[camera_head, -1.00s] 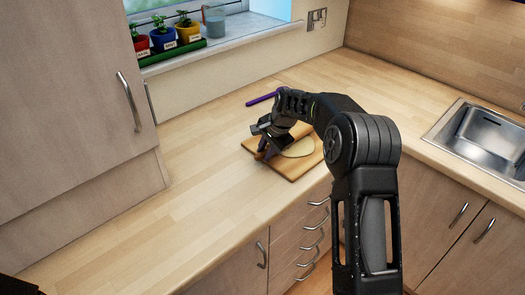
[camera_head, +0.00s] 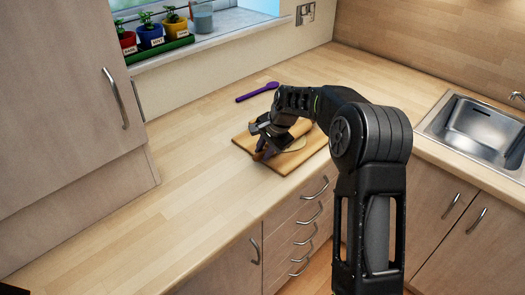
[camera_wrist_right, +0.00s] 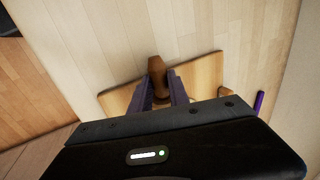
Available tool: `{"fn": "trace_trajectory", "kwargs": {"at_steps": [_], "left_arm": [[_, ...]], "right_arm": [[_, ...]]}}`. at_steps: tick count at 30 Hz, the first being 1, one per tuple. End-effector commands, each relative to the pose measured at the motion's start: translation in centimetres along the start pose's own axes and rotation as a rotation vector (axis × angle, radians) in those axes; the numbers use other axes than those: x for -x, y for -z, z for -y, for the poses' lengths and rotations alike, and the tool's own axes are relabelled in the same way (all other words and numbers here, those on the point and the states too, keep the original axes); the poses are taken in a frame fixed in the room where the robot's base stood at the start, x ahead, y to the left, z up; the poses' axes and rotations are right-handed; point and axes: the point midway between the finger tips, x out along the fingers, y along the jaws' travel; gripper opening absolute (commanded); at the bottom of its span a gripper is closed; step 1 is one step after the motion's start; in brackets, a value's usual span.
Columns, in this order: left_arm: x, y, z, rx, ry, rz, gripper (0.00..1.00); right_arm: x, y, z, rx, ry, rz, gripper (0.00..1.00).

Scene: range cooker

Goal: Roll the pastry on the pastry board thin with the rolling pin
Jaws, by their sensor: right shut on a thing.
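The wooden pastry board (camera_head: 285,165) lies on the worktop near its front edge; it also shows in the right wrist view (camera_wrist_right: 203,75). The pale, flat pastry (camera_head: 297,145) lies on the board, partly hidden by my right arm and the pin. My right gripper (camera_head: 265,143) is over the board's left part, shut on the rolling pin. The pin's brown handle end (camera_wrist_right: 157,72) sticks out between the fingers in the right wrist view. A tan part of the pin (camera_head: 300,127) shows over the pastry in the head view. My left gripper is not in view.
A purple utensil (camera_head: 257,92) lies on the worktop behind the board. A sink (camera_head: 477,130) is to the right. The worktop (camera_head: 180,190) left of the board is clear.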

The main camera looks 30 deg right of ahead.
Motion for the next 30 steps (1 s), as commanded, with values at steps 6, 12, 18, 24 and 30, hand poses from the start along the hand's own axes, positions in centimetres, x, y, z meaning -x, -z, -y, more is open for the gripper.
{"fn": "trace_trajectory", "kwargs": {"at_steps": [6, 12, 18, 24, 30], "left_arm": [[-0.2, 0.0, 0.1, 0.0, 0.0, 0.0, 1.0], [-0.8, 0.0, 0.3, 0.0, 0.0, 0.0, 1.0], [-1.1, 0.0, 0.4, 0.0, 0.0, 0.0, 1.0], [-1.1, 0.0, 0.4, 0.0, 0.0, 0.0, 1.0], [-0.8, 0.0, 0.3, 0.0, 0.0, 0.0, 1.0]], "right_arm": [[0.1, 0.0, -0.4, -0.001, 0.001, -0.001, 0.0], [0.7, 0.1, -2.0, -0.002, 0.002, -0.001, 0.0], [1.1, 0.0, -3.1, 0.0, 0.001, -0.001, 0.0], [1.1, 0.0, -3.2, 0.0, 0.0, 0.0, 0.0], [1.3, 0.0, -3.1, 0.0, -0.001, 0.0, 0.0]]}}
